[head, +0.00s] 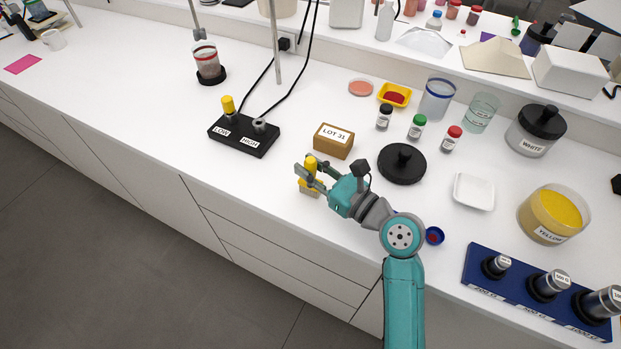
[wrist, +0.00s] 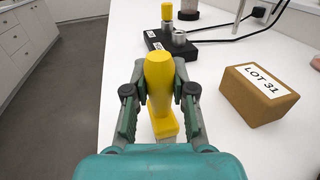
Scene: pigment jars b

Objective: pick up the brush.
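The brush stands upright on the white counter, its yellow handle (head: 310,162) up and its pale, wide lower end (head: 309,191) down. My gripper (head: 311,176) reaches in from the right in the head view, one finger on each side of the handle. The fingertips look very close to the handle's sides; whether they press on it cannot be told. The fingers partly hide the brush in the head view.
A tan LOT 31 box (head: 333,141) stands just behind my gripper. A black LOW/HIGH block (head: 243,135) with a yellow-topped peg lies behind to the left. A black disc lid (head: 402,163) and small bottles stand to the right. The counter left of the brush is clear.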

